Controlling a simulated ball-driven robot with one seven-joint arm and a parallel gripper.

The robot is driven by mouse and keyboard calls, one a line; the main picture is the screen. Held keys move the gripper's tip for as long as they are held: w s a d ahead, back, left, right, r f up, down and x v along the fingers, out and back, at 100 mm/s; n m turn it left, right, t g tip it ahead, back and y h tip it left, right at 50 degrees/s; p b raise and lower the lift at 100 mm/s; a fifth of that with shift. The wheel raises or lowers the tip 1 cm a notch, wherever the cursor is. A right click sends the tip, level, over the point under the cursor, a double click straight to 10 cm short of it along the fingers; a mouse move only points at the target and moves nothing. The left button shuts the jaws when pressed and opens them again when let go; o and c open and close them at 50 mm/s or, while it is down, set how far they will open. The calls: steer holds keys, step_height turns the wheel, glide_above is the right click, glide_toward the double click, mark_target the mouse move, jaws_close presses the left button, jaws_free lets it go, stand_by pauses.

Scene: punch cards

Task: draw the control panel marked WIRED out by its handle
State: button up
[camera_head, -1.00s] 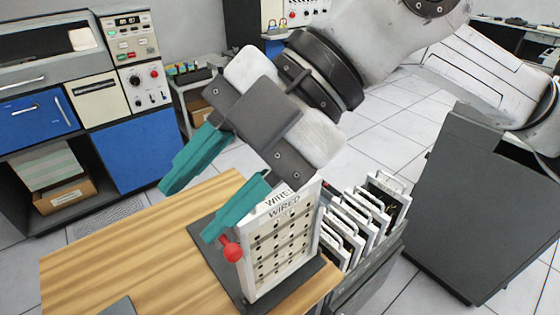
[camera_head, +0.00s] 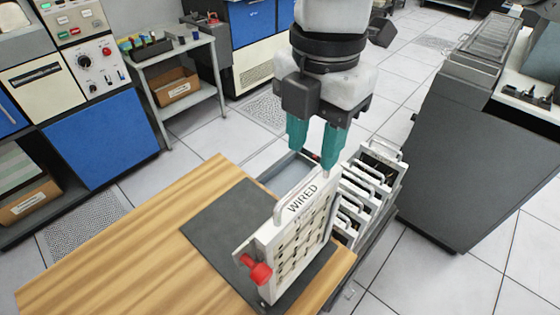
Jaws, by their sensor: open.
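The control panel marked WIRED (camera_head: 306,201) stands upright on a dark mat (camera_head: 226,222) at the near right of a wooden table. Its face has rows of dark holes, and a red knob (camera_head: 258,271) sticks out at its lower left. A pale loop handle (camera_head: 282,209) runs along its top edge. My gripper (camera_head: 315,158) points down with its two teal fingers apart and empty. It appears above and behind the panel's far top corner. The fingertips look close to that corner, but I cannot tell whether they touch anything.
A rack of several similar white panels (camera_head: 368,190) stands just right of the table. A large dark grey cabinet (camera_head: 445,165) stands farther right. The wooden table top (camera_head: 130,252) is bare on the left. A small white side table (camera_head: 190,58) with a cardboard box stands behind.

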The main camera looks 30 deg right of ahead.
mark_target(305, 179)
steer(key=shift+w+f, duration=0.1)
steer(key=shift+w, duration=0.25)
steer(key=shift+f+b, duration=2)
steer(key=shift+f, duration=1.5)
steer(key=f+b, duration=0.1)
steer(key=b, duration=0.1)
steer(key=shift+f+b, duration=0.3)
steer(key=shift+f, duration=0.1)
jaws_close()
steer(key=shift+r, duration=0.15)
step_height(305, 179, up, 23)
steer(key=p, duration=1.1)
steer(key=shift+r+p, duration=0.2)
steer(key=shift+p, duration=0.15)
